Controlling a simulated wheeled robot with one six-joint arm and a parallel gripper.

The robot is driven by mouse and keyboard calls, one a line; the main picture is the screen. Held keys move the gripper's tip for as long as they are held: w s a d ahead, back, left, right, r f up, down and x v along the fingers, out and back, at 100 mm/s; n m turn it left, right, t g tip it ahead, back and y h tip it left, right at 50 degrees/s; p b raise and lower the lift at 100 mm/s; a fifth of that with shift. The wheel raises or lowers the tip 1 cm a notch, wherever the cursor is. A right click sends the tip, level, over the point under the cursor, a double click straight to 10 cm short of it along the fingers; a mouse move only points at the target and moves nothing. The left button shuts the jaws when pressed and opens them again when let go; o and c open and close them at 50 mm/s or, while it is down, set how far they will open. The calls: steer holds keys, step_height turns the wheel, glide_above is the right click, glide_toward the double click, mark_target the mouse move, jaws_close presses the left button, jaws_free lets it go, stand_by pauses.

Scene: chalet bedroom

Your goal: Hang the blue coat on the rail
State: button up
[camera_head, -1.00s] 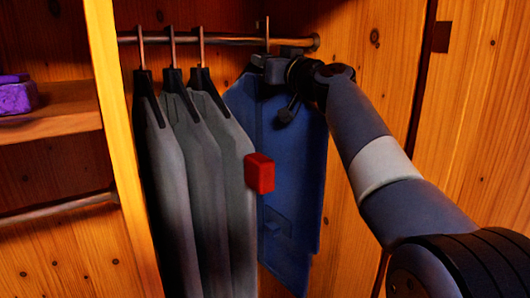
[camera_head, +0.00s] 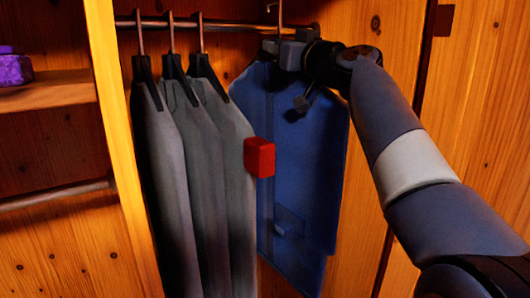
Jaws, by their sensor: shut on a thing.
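The blue coat (camera_head: 310,170) hangs upright from its hanger at the right end of the wardrobe's hanging space. My gripper (camera_head: 287,52) is shut on the top of the coat's hanger, just below the hook (camera_head: 280,14). The hook stands in front of or over the right part of the rail (camera_head: 235,27); I cannot tell whether it touches the rail.
Several grey garments (camera_head: 205,150) hang on the rail left of the coat. A red block (camera_head: 259,157) shows between them and the coat. A wooden divider (camera_head: 122,150) and a shelf (camera_head: 60,92) with a purple item (camera_head: 14,70) are at left.

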steer(key=shift+s+d+r+b, duration=0.1)
steer(key=shift+s+d+b, duration=0.4)
steer(key=shift+s, duration=0.3)
steer(key=shift+s+d+b, duration=0.35)
steer(key=shift+s+d, duration=0.15)
steer(key=shift+s, duration=0.25)
steer(key=shift+w+a, duration=0.1)
steer(key=shift+w, duration=0.05)
steer(key=shift+w+a+r+p, duration=0.15)
steer(key=shift+w+p, duration=0.1)
steer(key=shift+p, duration=0.15)
steer(key=p+x, duration=0.1)
steer(key=x, duration=0.1)
steer(key=f+p+x, duration=0.1)
steer(key=p+x, duration=0.1)
steer(key=x, duration=0.1)
steer(key=shift+w+a, duration=0.15)
steer(key=shift+w, duration=0.05)
steer(key=shift+w+a+f+p, duration=0.15)
steer(key=shift+w+a+p, duration=0.3)
steer(key=shift+w, duration=0.2)
steer(key=shift+s, duration=0.1)
